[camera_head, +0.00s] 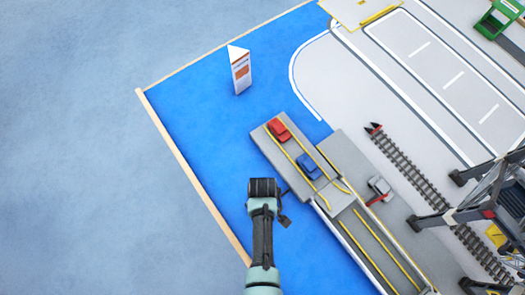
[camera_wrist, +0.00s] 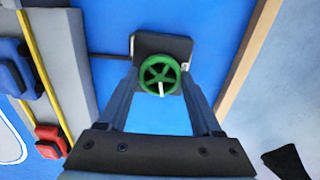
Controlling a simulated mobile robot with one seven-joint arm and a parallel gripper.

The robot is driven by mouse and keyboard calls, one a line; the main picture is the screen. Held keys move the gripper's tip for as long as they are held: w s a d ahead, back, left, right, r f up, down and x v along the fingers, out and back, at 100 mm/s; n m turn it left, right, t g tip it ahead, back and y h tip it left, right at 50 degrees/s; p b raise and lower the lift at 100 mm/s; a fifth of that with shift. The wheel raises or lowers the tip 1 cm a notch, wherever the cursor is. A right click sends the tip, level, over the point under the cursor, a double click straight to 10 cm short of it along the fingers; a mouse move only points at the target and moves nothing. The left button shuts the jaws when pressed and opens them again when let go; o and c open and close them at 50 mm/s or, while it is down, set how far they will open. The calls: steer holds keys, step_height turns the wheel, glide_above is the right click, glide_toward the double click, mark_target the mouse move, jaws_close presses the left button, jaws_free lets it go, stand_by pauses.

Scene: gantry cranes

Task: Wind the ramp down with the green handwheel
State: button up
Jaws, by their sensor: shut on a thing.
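The green handwheel (camera_wrist: 159,70) sits on a dark box (camera_wrist: 176,45) in the wrist view, over the blue surface. My gripper (camera_wrist: 160,77) has one finger on each side of the wheel and is shut on it. A thin dark shaft (camera_wrist: 112,56) runs from the box left to a grey deck. In the head view my gripper (camera_head: 263,189) is over the blue, left of the deck, and hides the wheel. A grey sloping-looking section with yellow lines (camera_head: 374,248), perhaps the ramp, joins the lower end of the deck; I cannot tell its tilt.
A red car (camera_head: 279,130) and a blue car (camera_head: 309,166) stand on the grey deck (camera_head: 270,149). A white sign (camera_head: 240,70) stands on the blue. A wooden edge (camera_head: 185,160) borders it at left. Rails and a crane (camera_head: 500,195) are at right.

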steer(key=n, duration=0.4)
steer(key=shift+n, duration=0.3)
steer(key=n, duration=0.3)
steer(key=shift+n, duration=0.3)
steer(key=n, duration=0.3)
steer(key=shift+n, duration=2)
steer(key=o, duration=1.4)
steer(key=shift+c, duration=0.2)
step_height(320, 180, up, 13)
steer(key=shift+p, duration=0.35)
